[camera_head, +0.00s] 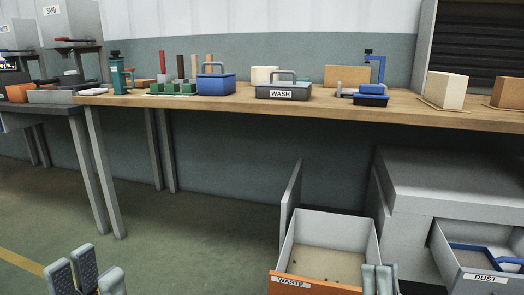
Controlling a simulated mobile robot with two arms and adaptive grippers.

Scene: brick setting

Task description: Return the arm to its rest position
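My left gripper (86,272) is at the bottom left edge of the head view, over the green floor and well below the workbench. Its grey fingers point up and stand apart, one showing a dark textured pad, with nothing seen between them. My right gripper (377,280) is at the bottom edge, in front of the right corner of the waste drawer. Only its grey fingertips show, close side by side; the rest is cut off by the frame. Neither arm's links are in view.
The open waste drawer (316,284) has an orange front and small dark bits inside. An open dust drawer (495,284) is at the right. The wooden workbench (220,103) carries a wash box (283,92), a blue box (216,85) and blocks. Floor at the left is clear.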

